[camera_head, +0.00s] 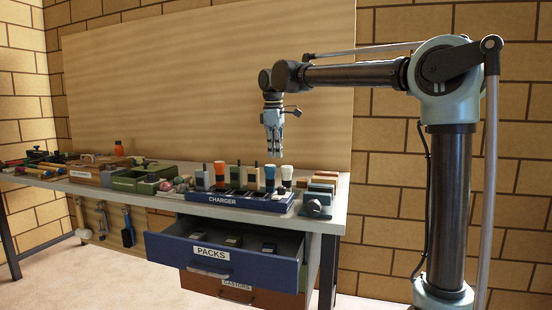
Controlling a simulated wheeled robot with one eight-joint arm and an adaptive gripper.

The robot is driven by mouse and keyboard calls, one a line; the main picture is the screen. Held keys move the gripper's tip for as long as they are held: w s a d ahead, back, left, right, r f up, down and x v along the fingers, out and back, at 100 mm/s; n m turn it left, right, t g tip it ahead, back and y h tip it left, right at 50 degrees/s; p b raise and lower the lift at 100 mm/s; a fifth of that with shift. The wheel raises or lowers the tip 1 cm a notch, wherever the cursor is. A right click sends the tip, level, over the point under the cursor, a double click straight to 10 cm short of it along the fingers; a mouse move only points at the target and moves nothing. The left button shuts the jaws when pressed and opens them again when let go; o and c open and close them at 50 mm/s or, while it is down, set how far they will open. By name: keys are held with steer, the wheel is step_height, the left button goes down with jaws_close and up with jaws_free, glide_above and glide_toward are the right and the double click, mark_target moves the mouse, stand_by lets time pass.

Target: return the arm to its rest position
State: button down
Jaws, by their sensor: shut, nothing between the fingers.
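My arm reaches left from its upright column at the right of the head view. My gripper (274,148) hangs at the arm's end, pointing down, above the charger end of the bench. It is shut and empty, and apart from everything below it. The blue charger rack (226,199) stands under it on the bench, with several upright packs in and behind it. One pack (270,178) with a dark top stands just below the gripper tips in the picture.
A drawer labelled PACKS (212,253) is open under the bench (335,215), with a few dark packs inside. A CASTORS drawer (237,289) is below it. Green and brown trays (130,181) and tools crowd the bench's left. A tan board (200,85) stands behind.

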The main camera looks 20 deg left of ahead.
steer(key=shift+d, duration=0.15)
steer(key=s+d+f+m, duration=0.2)
steer(key=d+f+m, duration=0.15)
steer(key=d, duration=0.65)
steer(key=s+d+f+m, duration=0.2)
steer(key=d+f, duration=0.2)
steer(key=d, duration=0.5)
steer(key=s+d+f+m, duration=0.1)
steer(key=d+f+m, duration=0.2)
steer(key=d, duration=0.7)
steer(key=s+d+f+m, duration=0.4)
steer(key=s+d+f, duration=0.4)
steer(key=f, duration=0.3)
steer(key=s+d+f+m+t, duration=0.1)
steer(key=s+d+f+m, duration=0.4)
steer(key=f, duration=0.7)
steer(key=s+d, duration=0.2)
steer(key=s, duration=0.2)
steer(key=shift+s+d, duration=0.35)
steer(key=shift+d, duration=0.05)
steer(key=shift+s+f, duration=0.1)
